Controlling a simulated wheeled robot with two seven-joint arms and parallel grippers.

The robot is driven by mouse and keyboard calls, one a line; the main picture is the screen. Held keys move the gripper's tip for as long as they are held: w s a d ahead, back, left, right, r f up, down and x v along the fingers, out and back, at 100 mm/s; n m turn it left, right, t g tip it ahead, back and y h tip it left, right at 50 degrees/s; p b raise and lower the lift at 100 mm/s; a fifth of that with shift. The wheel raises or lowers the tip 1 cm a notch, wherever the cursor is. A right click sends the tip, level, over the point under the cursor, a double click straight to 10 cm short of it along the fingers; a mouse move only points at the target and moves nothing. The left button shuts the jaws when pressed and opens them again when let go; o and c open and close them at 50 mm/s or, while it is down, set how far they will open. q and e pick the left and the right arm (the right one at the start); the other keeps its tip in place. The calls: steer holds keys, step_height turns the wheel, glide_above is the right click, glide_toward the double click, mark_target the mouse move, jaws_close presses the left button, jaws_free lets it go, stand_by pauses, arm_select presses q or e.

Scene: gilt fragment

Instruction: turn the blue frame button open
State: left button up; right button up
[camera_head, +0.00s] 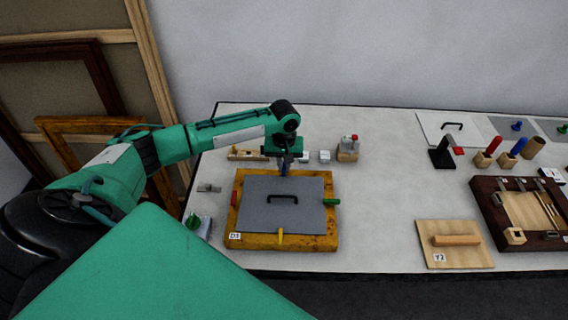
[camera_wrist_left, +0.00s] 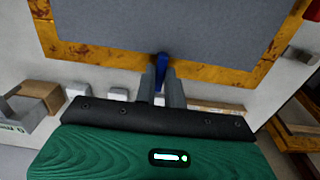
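The yellow-gold frame (camera_head: 328,240), tagged D3, lies flat on the table, with a grey panel (camera_head: 255,215) and black handle inside it. The blue frame button (camera_wrist_left: 161,72) sits at the middle of the frame's far edge and points across that edge. My left gripper (camera_head: 284,171) reaches down over it from behind. In the left wrist view the two grey fingers (camera_wrist_left: 161,86) stand close on either side of the blue button and appear shut on it. In the head view the fingers mostly hide the button. My right gripper is not in view.
A red button (camera_head: 234,199), a green button (camera_head: 331,202) and a yellow button (camera_head: 281,237) sit on the frame's other edges. Small blocks and a wooden holder (camera_head: 347,154) stand behind it.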

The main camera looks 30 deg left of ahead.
arm_select(q)
jaws_close()
steer(key=m+p, duration=0.3)
steer(key=shift+r, duration=0.25)
steer(key=m+p, duration=0.1)
steer(key=m, duration=0.1)
steer(key=shift+m+p, duration=0.3)
steer(key=shift+p, duration=0.1)
steer(key=m+p, duration=0.1)
steer(key=m, duration=0.1)
steer(key=shift+m, duration=0.4)
steer(key=m+p, duration=0.1)
steer(key=m, duration=0.3)
steer(key=shift+f+p, duration=0.1)
steer(key=shift+p, duration=0.2)
steer(key=shift+w+m, duration=0.1)
steer(key=shift+m, duration=2.7)
